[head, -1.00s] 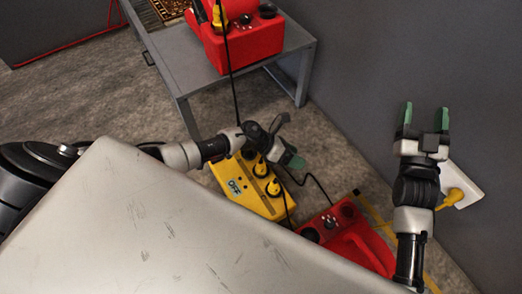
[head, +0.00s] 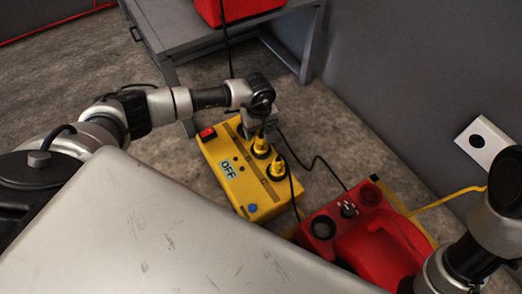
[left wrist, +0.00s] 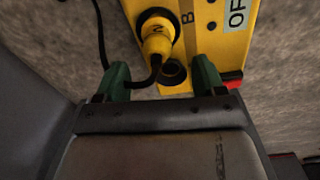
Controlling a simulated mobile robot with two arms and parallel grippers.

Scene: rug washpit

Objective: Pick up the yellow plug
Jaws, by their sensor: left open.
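Two yellow plugs with black cables stand in the yellow power box: the farther plug (head: 260,147) and the nearer plug (head: 277,168). My left gripper (left wrist: 160,75) is open above the far end of the box (head: 230,185), close to the farther plug. In the left wrist view a yellow plug (left wrist: 157,40) shows just ahead of the fingertips. A round dark socket (left wrist: 173,73) without a plug shows between the fingers. The fingers do not hold the plug. In the head view my left fingertips are hard to see. My right gripper is out of view.
A red machine (head: 345,240) stands right of the yellow box. A wall socket (head: 488,140) with a dark round opening is at the right. A yellow cable (head: 447,203) runs towards my right arm. A grey table (head: 185,38) carries another red machine (head: 232,8).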

